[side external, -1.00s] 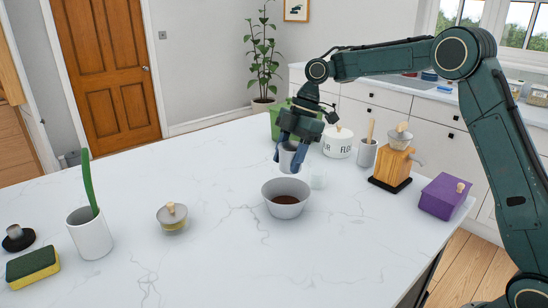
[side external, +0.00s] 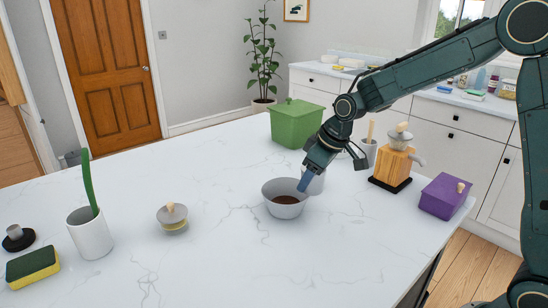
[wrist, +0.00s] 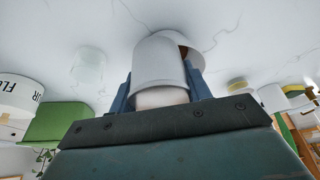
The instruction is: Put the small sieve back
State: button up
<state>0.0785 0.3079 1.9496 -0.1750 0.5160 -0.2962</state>
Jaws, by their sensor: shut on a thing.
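My gripper (side external: 306,180) is shut on a small pale grey cup-shaped thing (wrist: 160,62), with a blue finger on each side of it in the wrist view. It partly shows in the side view (side external: 317,184), behind a finger. I cannot tell whether this is the small sieve; no mesh shows. A grey bowl (side external: 274,205) with brown powder (side external: 286,199) in it stands on the counter. My gripper is tilted at the bowl's back right rim. I cannot tell whether the cup touches the bowl.
A clear glass (wrist: 89,65) stands nearby. A wooden grinder (side external: 392,165) and a purple box (side external: 445,197) stand to the right, a green bin (side external: 296,125) behind. A lidded dish (side external: 173,217), white pot (side external: 90,235) and sponge (side external: 32,268) are left. The front counter is clear.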

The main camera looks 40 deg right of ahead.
jog(key=shift+s+d, duration=0.2)
jog(key=shift+w, duration=0.1)
